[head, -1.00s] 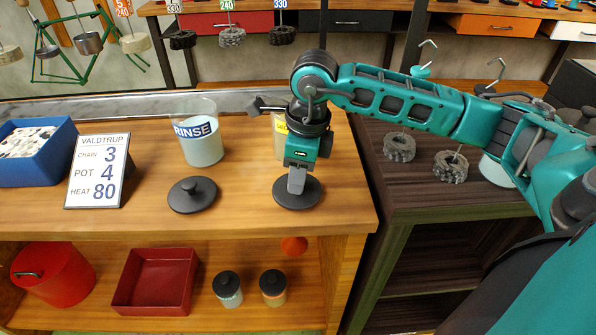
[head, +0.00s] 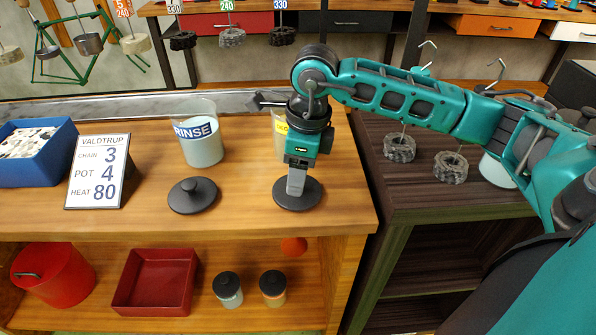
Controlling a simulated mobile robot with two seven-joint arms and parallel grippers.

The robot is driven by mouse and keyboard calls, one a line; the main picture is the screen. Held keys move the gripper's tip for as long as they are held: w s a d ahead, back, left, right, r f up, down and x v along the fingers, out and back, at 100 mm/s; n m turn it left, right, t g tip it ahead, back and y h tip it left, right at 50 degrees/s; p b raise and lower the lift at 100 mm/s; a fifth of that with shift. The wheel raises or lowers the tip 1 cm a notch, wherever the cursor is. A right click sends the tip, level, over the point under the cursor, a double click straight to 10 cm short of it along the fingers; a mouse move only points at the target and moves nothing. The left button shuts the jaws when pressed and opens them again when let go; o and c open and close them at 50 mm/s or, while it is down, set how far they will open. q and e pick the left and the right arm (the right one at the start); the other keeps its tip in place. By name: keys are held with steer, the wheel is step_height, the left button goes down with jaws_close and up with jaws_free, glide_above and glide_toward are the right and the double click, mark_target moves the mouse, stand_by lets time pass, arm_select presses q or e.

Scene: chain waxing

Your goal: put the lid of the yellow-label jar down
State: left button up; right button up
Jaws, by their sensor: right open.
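The black round lid (head: 311,195) lies flat on the wooden counter near its front right edge. My right gripper (head: 296,188) points down over the middle of this lid, with its fingers at the lid's knob. It is open, but the knob is hidden behind the fingers. The yellow-label jar (head: 279,128) stands behind my right gripper and is mostly hidden by it. My left gripper is not in view.
The RINSE jar (head: 204,145) stands to the left, with another black lid (head: 193,195) in front of it. A sign (head: 97,171) and a blue bin (head: 45,165) stand further left.

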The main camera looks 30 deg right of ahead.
mark_target(306, 191)
step_height(306, 191, up, 11)
steer(key=d, duration=0.1)
steer(key=shift+s, duration=0.45)
